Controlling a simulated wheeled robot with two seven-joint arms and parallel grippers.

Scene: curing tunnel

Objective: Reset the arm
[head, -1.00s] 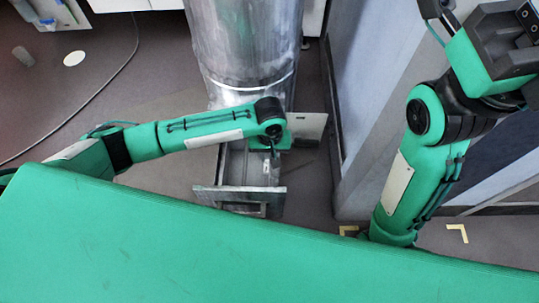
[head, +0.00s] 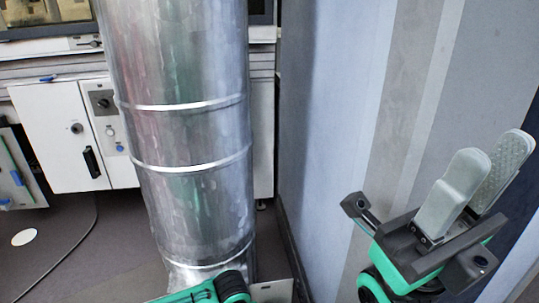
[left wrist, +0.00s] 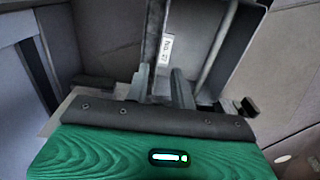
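My right gripper (head: 494,147) is raised at the right of the head view, its two pale grey fingers pointing up. The fingers are apart and nothing shows between them. Only a green link of my left arm (head: 205,292) shows at the bottom of the head view, so the left gripper is hidden there. In the left wrist view my left gripper (left wrist: 160,75) has its two grey fingers apart with a gap between them. Beyond the fingers is an open grey metal box (left wrist: 215,60) with a white label (left wrist: 165,50). I cannot tell whether the fingers touch it.
A large shiny metal duct (head: 185,130) stands in the middle of the head view. A striped blue-grey wall (head: 345,110) is close behind my right gripper. A white cabinet (head: 60,135) stands at the left. Open floor (head: 75,240) lies at lower left.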

